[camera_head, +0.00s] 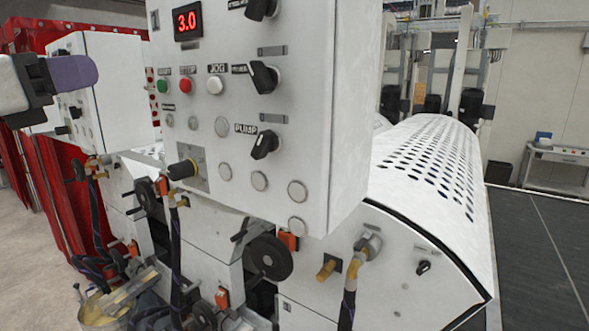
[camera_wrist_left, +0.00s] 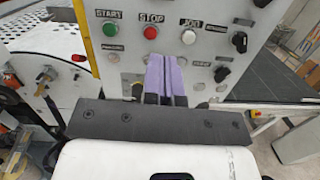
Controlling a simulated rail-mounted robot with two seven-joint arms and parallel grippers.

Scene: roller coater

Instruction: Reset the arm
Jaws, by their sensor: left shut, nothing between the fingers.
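My left gripper (camera_head: 90,71) comes in from the left edge of the head view, with purple fingers pointing right. It overlaps the left white control box (camera_head: 120,80) in the picture; I cannot tell the gap between them. In the left wrist view the two purple fingers (camera_wrist_left: 164,60) lie together, shut and empty. They point toward a white panel with START, STOP and JOG buttons and cover part of its lower area. My right gripper is not in view.
The large white control box (camera_head: 300,110) with buttons, black knobs and a red display stands in the middle. A perforated white cover (camera_head: 430,160) lies to its right. Hoses and handwheels (camera_head: 268,258) sit below. Dark floor (camera_head: 540,250) is clear at the right.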

